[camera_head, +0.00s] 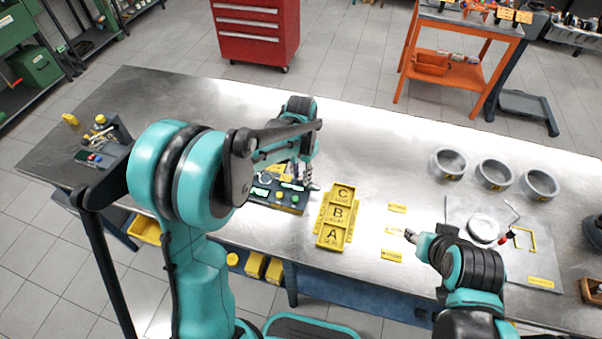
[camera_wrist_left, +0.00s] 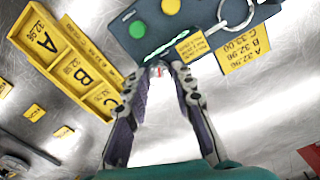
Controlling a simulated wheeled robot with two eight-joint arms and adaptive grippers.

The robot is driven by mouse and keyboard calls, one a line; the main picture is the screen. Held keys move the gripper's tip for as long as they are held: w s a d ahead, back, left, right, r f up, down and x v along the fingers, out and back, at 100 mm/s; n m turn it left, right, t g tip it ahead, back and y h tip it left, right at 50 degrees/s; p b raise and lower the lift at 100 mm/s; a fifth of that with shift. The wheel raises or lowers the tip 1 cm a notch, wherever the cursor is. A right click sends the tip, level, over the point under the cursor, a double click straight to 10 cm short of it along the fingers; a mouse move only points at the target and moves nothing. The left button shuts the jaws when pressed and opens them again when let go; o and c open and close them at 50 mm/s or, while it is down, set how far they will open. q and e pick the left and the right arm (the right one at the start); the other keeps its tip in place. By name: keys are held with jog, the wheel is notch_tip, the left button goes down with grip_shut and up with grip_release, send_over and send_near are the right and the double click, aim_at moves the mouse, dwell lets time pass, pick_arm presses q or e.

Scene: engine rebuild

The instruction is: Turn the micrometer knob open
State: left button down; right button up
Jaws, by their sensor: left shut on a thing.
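The dark gauge block (camera_head: 270,203) with coloured buttons stands on the steel table, left of the lettered yellow trays. In the left wrist view its body (camera_wrist_left: 190,22) shows a green and a yellow button, a lit green strip and a pale ring-shaped part. My left gripper (camera_head: 308,184) is at the right side of this block. In the left wrist view its fingertips (camera_wrist_left: 158,68) are close together at the block's edge, shut on the small micrometer knob, which they mostly hide. My right gripper (camera_head: 410,236) is low over the table at the right; its fingers are too small to read.
Yellow trays marked A, B and C (camera_head: 335,232) lie just right of the block. A small fixture (camera_head: 100,150) stands at the left end. The table's back middle is clear.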

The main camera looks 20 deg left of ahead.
aim_at(300, 178)
pick_arm(q)
jog(key=c, duration=1.3)
grip_release()
jog(key=shift+r, duration=0.1)
notch_tip(300, 178, up, 12)
jog(key=shift+f, duration=0.1)
jog(key=s+a+f+n+t+b, duration=0.1)
jog(key=s+f+t+b, duration=0.1)
jog(key=s, duration=0.4)
jog(key=s+a+f+n+t+b, duration=0.1)
jog(key=s+f+n+t, duration=0.1)
jog(key=s, duration=0.3)
jog(key=s+a+f+n+t+b, duration=0.1)
jog(key=s+f+t+b, duration=0.1)
jog(key=s, duration=0.4)
jog(key=shift+s+f+n+t+b, duration=0.35)
jog(key=shift+n+t, duration=0.05)
jog(key=shift+t, duration=0.2)
